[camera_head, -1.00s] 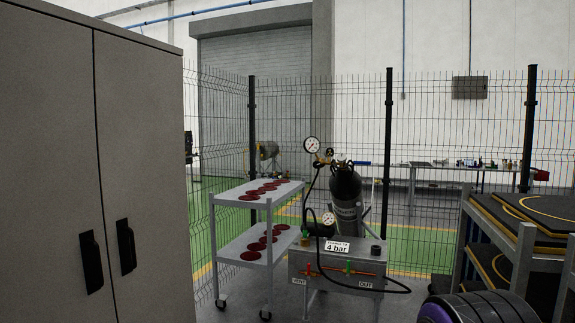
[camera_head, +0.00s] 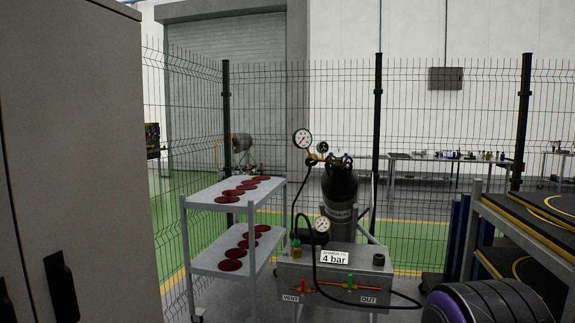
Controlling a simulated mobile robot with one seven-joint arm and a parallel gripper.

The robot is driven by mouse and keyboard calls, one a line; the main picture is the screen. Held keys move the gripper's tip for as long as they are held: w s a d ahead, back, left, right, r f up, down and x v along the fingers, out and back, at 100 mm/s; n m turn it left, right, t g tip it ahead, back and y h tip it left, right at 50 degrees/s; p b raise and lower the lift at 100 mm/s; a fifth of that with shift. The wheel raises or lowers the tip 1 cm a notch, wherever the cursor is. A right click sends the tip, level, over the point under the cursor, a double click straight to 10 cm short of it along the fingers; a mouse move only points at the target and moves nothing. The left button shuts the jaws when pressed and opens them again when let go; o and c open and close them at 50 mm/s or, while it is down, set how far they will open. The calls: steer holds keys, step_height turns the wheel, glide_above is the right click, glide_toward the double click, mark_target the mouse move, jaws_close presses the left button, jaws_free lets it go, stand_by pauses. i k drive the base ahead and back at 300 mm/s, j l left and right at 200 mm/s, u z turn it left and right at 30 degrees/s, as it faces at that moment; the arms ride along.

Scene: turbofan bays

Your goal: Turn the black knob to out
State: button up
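A grey metal charging box (camera_head: 300,272) stands at the lower middle, with a white "4 bar" label (camera_head: 338,257) on it. A small dark knob-like cap (camera_head: 379,260) sits at its top right; I cannot tell whether this is the black knob or how it is set. Low on the front are a VENT label (camera_head: 291,298) at left and an OUT label (camera_head: 369,300) at right, with orange-red piping (camera_head: 320,292) and a green part (camera_head: 350,282) above them. A small gauge (camera_head: 322,224) rises over the box. My gripper is not in view.
A black gas cylinder (camera_head: 340,186) with a gauge (camera_head: 303,139) stands behind the box. A trolley with dark red discs (camera_head: 205,260) is left of it; a grey cabinet (camera_head: 75,150) fills the left. Stacked mats (camera_head: 535,222) and a dark ribbed round object (camera_head: 490,304) are at right. Mesh fence (camera_head: 377,120) behind.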

mark_target(310, 162)
steer(key=i+l, duration=0.15)
steer(key=i, duration=0.8)
